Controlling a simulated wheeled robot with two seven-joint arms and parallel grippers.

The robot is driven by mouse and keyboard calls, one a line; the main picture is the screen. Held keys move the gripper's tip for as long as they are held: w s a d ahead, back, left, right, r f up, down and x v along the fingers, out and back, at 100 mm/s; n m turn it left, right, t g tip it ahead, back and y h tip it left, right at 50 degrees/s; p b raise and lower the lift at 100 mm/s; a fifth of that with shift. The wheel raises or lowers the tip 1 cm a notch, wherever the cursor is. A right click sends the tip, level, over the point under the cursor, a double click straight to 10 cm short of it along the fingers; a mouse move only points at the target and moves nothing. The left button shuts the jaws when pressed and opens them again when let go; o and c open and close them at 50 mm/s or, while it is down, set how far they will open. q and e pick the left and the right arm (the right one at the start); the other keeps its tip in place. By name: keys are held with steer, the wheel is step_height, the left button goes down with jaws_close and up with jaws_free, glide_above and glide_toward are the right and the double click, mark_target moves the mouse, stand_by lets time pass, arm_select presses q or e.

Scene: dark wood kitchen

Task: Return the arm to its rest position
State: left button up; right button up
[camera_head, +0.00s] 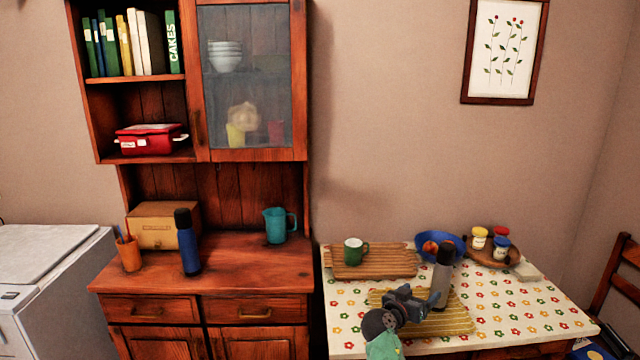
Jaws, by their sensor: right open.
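My right gripper (420,303) is low over the flowered table (520,310), above a yellow striped mat (455,318). Its jaws are open. A grey flask with a dark top (442,275) stands upright on the mat, just to the right of the fingertips and close to them. I cannot tell whether they touch it. My right forearm comes up from the bottom edge of the view. My left gripper is not in view.
A wooden board (375,262) with a green mug (354,251), a blue bowl (440,241) and a round tray with several jars (512,258) stand behind. A blue flask (187,242) stands on the cabinet (225,278) at left. A chair (618,285) is at right.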

steer(key=s+a+f+n+g+y+b, duration=0.1)
steer(key=s+a+f+n+y, duration=0.25)
steer(key=s, duration=0.35)
steer(key=s+a+f+n+g+y, duration=0.2)
steer(key=s+a+y, duration=0.25)
steer(key=s, duration=0.35)
steer(key=s+a+f+n+g+y+b, duration=0.1)
steer(key=s+a+f+n+y, duration=0.25)
steer(key=s, duration=0.35)
arm_select(q)
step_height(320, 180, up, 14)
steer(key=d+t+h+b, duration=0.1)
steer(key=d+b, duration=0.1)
steer(key=b, duration=0.1)
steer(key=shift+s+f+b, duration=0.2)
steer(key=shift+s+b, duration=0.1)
arm_select(e)
steer(key=s+f+g, duration=0.2)
steer(key=s+f, duration=0.4)
steer(key=s, duration=0.4)
steer(key=s+a+f+g+y, duration=0.1)
steer(key=s+f+g, duration=0.1)
steer(key=s+f, duration=0.4)
steer(key=s+a+f+g+y, duration=0.1)
steer(key=s+f, duration=0.5)
steer(key=s, duration=0.9)
steer(key=shift+f+g, duration=0.15)
steer(key=shift+g, duration=0.25)
steer(key=shift+a, duration=0.1)
